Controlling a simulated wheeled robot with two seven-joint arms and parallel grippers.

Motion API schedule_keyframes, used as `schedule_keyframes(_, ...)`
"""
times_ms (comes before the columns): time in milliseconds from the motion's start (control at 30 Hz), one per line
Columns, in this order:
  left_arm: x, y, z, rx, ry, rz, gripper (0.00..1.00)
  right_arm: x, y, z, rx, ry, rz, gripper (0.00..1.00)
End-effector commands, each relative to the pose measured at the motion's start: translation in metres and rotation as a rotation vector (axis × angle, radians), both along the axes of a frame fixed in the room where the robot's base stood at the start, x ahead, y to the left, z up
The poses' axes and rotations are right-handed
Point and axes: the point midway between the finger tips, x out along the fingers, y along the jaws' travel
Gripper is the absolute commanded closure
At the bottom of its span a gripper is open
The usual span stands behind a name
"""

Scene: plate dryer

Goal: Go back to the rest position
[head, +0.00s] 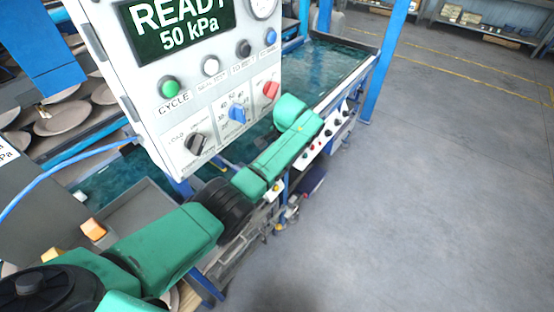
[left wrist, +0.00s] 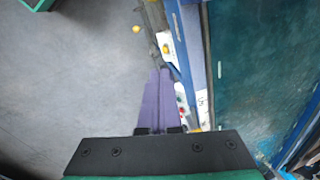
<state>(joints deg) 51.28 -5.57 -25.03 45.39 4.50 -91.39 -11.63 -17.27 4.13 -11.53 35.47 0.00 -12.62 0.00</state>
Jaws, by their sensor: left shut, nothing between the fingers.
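My left arm reaches in from the lower left in the head view, passing in front of the control panel's lower edge. I cannot clearly make out its gripper there. In the left wrist view my left gripper (left wrist: 159,72) is shut, with its two purple fingers together and nothing between them. The fingers point past the blue frame of the machine. The control panel (head: 190,100) reads READY 50 kPa. It has a green button (head: 169,88), a black knob (head: 196,143), a blue knob (head: 237,113) and a red knob (head: 271,90). My right gripper is in neither view.
A tank of teal water (head: 325,65) stands behind the panel, with a blue post (head: 385,65) at its right. Racks of round plates (head: 62,118) are at the left. The grey floor (head: 440,190) at the right is open. Shelves (head: 480,22) stand at the back.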

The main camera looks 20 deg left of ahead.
Motion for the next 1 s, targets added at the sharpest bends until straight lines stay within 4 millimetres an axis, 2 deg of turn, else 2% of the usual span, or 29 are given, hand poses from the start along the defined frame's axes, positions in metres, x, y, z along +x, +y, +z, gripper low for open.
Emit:
schedule_keyframes(267, -0.001, 0.001, -0.003, -0.001, 0.002, 0.001, 1.0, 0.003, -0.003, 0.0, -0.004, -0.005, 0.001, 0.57)
schedule_keyframes(367, -0.01, 0.004, -0.035, -0.017, 0.01, 0.013, 1.0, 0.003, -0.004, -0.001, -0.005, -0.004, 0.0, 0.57)
schedule_keyframes(467, -0.035, 0.011, -0.101, -0.055, 0.021, 0.044, 1.0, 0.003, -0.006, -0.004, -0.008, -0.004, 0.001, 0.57)
schedule_keyframes(500, -0.048, 0.015, -0.13, -0.071, 0.023, 0.058, 1.0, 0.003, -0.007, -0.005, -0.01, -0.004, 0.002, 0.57)
schedule_keyframes(600, -0.087, 0.025, -0.197, -0.108, 0.025, 0.099, 1.0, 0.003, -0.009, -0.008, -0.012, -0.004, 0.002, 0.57)
schedule_keyframes(667, -0.114, 0.031, -0.233, -0.126, 0.026, 0.122, 1.0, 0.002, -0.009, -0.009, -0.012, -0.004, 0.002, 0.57)
schedule_keyframes(700, -0.135, 0.036, -0.256, -0.136, 0.029, 0.141, 1.0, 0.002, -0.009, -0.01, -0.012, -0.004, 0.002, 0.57)
schedule_keyframes(767, -0.17, 0.044, -0.291, -0.152, 0.029, 0.168, 1.0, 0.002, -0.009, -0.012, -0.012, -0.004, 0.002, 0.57)
schedule_keyframes(800, -0.198, 0.05, -0.315, -0.16, 0.031, 0.187, 1.0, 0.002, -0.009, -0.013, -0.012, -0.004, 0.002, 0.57)
schedule_keyframes(867, -0.245, 0.06, -0.348, -0.172, 0.033, 0.219, 1.0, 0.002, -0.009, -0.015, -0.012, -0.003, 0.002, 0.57)
schedule_keyframes(900, -0.278, 0.067, -0.367, -0.179, 0.031, 0.239, 1.0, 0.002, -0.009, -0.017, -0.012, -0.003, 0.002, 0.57)
schedule_keyframes(967, -0.329, 0.078, -0.39, -0.187, 0.031, 0.27, 1.0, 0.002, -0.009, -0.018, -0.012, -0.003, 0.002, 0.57)
schedule_keyframes(1000, -0.362, 0.085, -0.402, -0.191, 0.028, 0.287, 1.0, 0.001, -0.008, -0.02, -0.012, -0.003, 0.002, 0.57)
